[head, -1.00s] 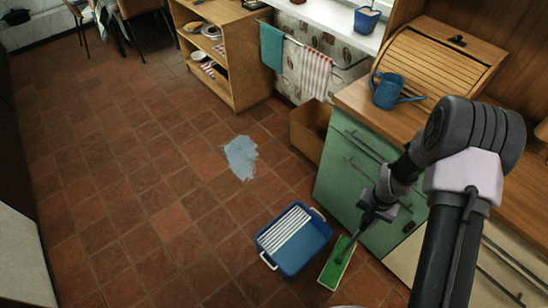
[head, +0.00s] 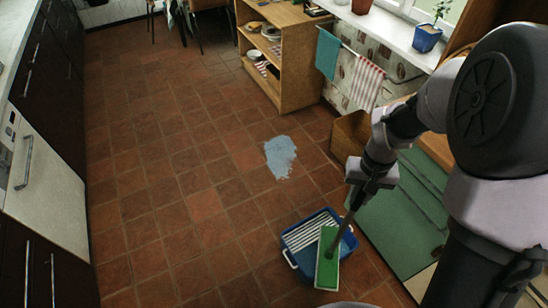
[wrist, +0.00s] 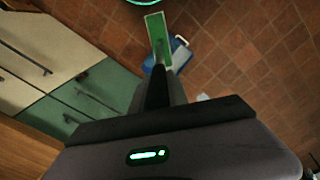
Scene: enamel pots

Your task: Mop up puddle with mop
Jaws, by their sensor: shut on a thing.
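A pale blue puddle (head: 280,157) lies on the tiled floor, beyond the blue tray. My gripper (head: 362,183) is shut on the mop, on its dark handle (head: 349,222). The mop's flat green head (head: 328,258) shows in front of the blue tray (head: 291,249) and covers part of it. I cannot tell whether the head touches the tray. The wrist view shows the green mop head (wrist: 156,36) ahead of my gripper, with a blue piece of the tray (wrist: 181,46) beside it. The puddle is apart from the mop.
A wooden shelf unit (head: 284,90) stands past the puddle, and a wooden box (head: 349,137) is at its right. Green cabinets (head: 393,220) line the right side. Dark cabinets and a white appliance (head: 45,185) line the left.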

